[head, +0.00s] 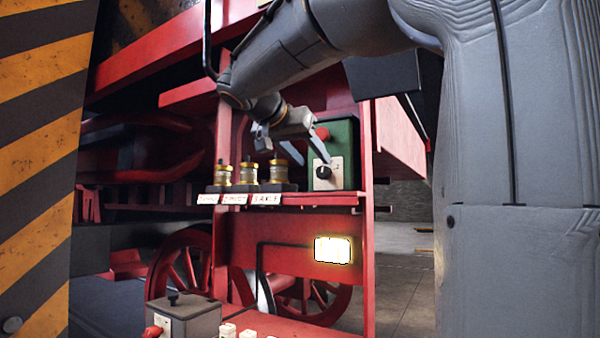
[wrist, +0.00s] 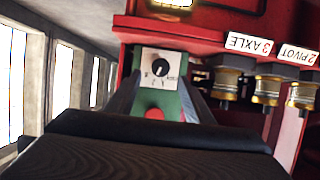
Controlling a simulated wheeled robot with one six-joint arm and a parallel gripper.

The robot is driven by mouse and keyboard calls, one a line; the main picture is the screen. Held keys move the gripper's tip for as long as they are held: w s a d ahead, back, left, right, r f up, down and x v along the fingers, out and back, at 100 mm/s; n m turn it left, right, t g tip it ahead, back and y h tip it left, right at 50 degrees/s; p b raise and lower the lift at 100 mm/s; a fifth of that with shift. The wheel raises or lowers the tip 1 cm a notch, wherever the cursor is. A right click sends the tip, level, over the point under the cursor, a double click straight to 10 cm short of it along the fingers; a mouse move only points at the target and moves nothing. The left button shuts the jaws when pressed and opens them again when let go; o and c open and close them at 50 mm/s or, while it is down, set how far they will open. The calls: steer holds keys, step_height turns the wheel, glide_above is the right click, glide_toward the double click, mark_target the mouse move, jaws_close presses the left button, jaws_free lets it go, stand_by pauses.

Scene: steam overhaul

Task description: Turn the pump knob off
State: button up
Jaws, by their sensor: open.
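The pump knob (head: 323,171) is a small black dial on a white plate, on the front of a green box (head: 343,140) with a red button (head: 322,133). In the wrist view, which is upside down, the knob (wrist: 160,68) sits between my two grey fingers. My gripper (head: 314,160) is open and empty, reaching down to the box front from above. Its fingers (wrist: 162,92) flank the plate; I cannot tell whether they touch anything. Small marks stand on both sides of the knob, but its pointer setting is too small to read surely.
Several brass-topped fittings (head: 249,172) stand on the red shelf (head: 320,199) left of the box, with white labels (head: 267,199) below. A lit panel (head: 333,250) glows under the shelf. A grey box (head: 184,321) with a red part stands lower left. A striped pillar (head: 35,170) bounds the left.

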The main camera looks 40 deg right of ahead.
mark_target(321, 171)
steer(key=p+x, duration=0.2)
steer(key=x, duration=0.5)
steer(key=shift+a+f, duration=0.1)
steer(key=shift+f, duration=0.05)
steer(key=shift+w, duration=0.1)
steer(key=c, duration=1)
